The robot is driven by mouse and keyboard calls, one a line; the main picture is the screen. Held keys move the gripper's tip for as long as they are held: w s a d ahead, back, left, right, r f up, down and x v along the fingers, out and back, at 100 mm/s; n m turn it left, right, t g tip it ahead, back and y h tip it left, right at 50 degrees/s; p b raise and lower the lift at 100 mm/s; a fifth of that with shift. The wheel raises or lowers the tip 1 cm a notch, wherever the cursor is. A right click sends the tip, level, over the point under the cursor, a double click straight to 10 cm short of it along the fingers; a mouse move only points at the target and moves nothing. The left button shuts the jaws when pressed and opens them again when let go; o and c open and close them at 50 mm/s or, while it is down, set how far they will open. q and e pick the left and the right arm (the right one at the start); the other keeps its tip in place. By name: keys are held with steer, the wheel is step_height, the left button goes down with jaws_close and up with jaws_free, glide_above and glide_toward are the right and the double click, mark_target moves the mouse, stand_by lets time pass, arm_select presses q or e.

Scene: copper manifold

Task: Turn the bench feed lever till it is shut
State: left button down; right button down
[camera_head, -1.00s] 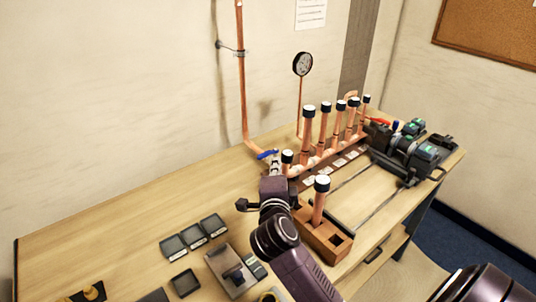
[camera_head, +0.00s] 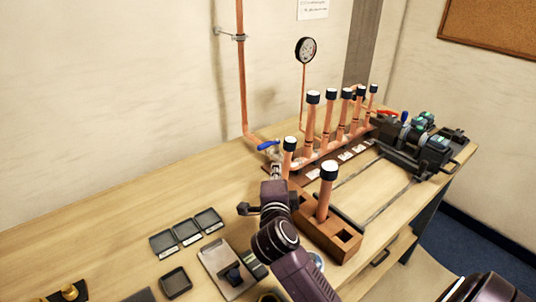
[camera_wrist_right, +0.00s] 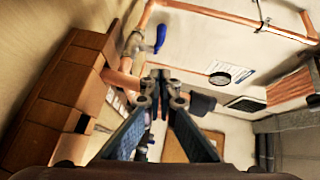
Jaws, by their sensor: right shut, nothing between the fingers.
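A blue lever (camera_head: 268,145) sits on a valve at the foot of the copper feed pipe (camera_head: 241,80), at the back of the bench. It points left in the head view, roughly along the wall. In the right wrist view the blue lever (camera_wrist_right: 160,37) hangs beside the valve body (camera_wrist_right: 134,43), beyond my fingertips. My right gripper (camera_head: 277,168) is shut and empty, just on the near side of the valve and apart from the lever. Its fingertips also show in the wrist view (camera_wrist_right: 160,77). My left gripper is not in view.
The copper manifold (camera_head: 325,160) with capped uprights stands right of the valve. A wooden block (camera_head: 318,232) holding a capped pipe is close beside my right arm. Small black trays (camera_head: 187,232) lie at front left. A gauge (camera_head: 305,49) is behind. The bench left of the valve is clear.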

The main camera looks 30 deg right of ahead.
mark_target(265, 145)
steer(key=x, duration=0.3)
steer(key=a+x, duration=0.1)
steer(key=x, duration=0.3)
steer(key=w+p+x, duration=0.1)
steer(key=x, duration=0.3)
steer(key=shift+w+a+f, duration=0.15)
steer(key=shift+w+a, duration=0.1)
steer(key=shift+w+a+f, duration=0.1)
steer(key=shift+w, duration=0.3)
steer(key=shift+w+a+m+h, duration=0.15)
steer(key=shift+w+m+h, duration=0.15)
steer(key=shift+w, duration=0.15)
steer(key=shift+w+a+g+p, duration=0.2)
steer(key=shift+g+p, duration=0.1)
steer(key=shift+p, duration=0.1)
steer(key=shift+r+h+p, duration=0.3)
steer(key=shift+p, duration=0.1)
steer(key=shift+f, duration=0.1)
